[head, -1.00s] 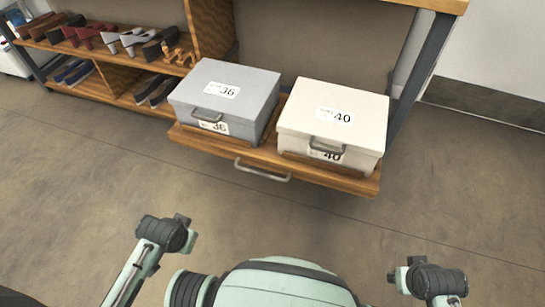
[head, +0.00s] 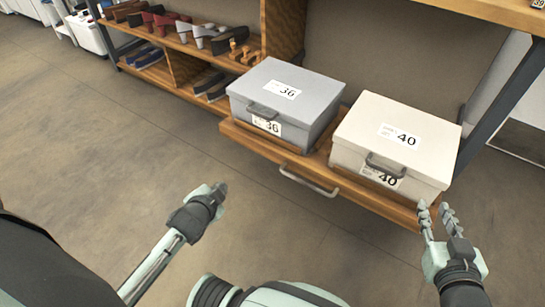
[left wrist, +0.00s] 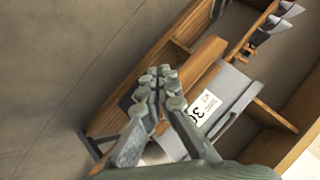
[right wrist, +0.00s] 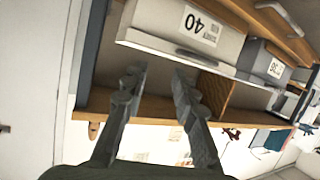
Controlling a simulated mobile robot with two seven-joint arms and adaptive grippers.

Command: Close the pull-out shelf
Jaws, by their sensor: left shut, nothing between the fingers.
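The pull-out shelf (head: 380,204) is a wooden board sticking out from the unit, with a metal bar handle (head: 309,182) on its front. On it stand a grey lidded box marked 36 (head: 285,95) and a white lidded box marked 40 (head: 400,135). My left gripper (head: 222,188) is shut and empty, in front of the shelf and left of the handle, apart from it. It also shows shut in the left wrist view (left wrist: 160,80). My right gripper (head: 435,206) is open and empty by the shelf's right front corner; whether it touches cannot be told.
Shoe racks (head: 175,40) with several pairs of shoes stand at the back left. A dark metal post (head: 500,105) rises right of the white box. A wooden top (head: 480,12) spans above. The floor (head: 110,140) in front is clear.

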